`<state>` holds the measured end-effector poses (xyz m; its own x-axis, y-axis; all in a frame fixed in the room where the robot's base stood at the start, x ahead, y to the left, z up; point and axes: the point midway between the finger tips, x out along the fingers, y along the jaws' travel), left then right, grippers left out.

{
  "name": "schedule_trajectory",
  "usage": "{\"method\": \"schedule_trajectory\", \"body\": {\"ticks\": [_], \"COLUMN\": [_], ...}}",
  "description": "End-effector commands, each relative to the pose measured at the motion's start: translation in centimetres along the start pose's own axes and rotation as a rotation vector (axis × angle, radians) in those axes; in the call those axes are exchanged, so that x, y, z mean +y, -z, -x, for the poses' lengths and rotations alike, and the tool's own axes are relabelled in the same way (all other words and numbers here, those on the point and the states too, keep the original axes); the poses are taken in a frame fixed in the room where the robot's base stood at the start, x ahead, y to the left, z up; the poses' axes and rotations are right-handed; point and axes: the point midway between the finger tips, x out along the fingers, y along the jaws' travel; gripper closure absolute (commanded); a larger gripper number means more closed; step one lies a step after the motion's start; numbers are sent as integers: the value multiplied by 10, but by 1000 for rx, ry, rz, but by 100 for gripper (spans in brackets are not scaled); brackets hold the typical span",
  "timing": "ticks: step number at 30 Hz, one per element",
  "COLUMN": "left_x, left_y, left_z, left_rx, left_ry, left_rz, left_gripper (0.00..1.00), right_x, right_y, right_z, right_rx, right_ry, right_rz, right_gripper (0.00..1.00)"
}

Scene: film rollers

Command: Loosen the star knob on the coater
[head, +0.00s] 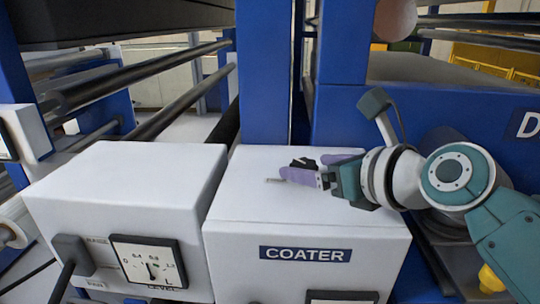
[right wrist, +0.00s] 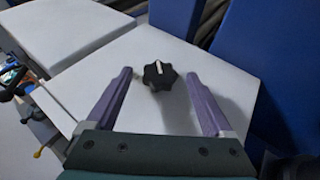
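The star knob (head: 303,163) is black and lobed, on the top of the white coater box (head: 330,243). In the right wrist view the star knob (right wrist: 160,77) shows whole, with a white pointer mark on it. My right gripper (head: 306,167) is open above the box top, its purple fingers reaching in from the right. In the right wrist view the two fingertips (right wrist: 159,73) stand one on each side of the knob, with a gap on both sides. Whether they are level with the knob in height I cannot tell. My left gripper is not in view.
A second white box (head: 130,180) with a dial gauge (head: 150,262) and a dark lever (head: 73,254) stands close on the left. A blue upright (head: 263,75) rises behind the coater box. Dark rollers (head: 150,78) run at the back left. The box top around the knob is clear.

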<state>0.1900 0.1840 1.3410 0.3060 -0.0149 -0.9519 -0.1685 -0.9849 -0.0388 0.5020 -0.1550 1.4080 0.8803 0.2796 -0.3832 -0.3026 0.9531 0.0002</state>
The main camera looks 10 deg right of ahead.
Motion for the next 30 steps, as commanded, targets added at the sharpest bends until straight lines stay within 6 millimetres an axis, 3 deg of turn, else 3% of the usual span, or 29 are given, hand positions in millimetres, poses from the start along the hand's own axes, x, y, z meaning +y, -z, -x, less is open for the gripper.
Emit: {"method": "schedule_trajectory", "body": {"ticks": [2, 22, 30], "left_x": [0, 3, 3], "left_y": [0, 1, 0], "left_z": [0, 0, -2], "left_rx": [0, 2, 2], "left_ry": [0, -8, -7], "left_rz": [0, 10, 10], "left_gripper": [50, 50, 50], "right_x": [0, 0, -2], "right_y": [0, 0, 0], "right_z": [0, 0, 0], "right_rx": [0, 0, -1], "right_ry": [0, 1, -21], "right_rz": [0, 0, 10], "right_gripper": [23, 98, 100]}}
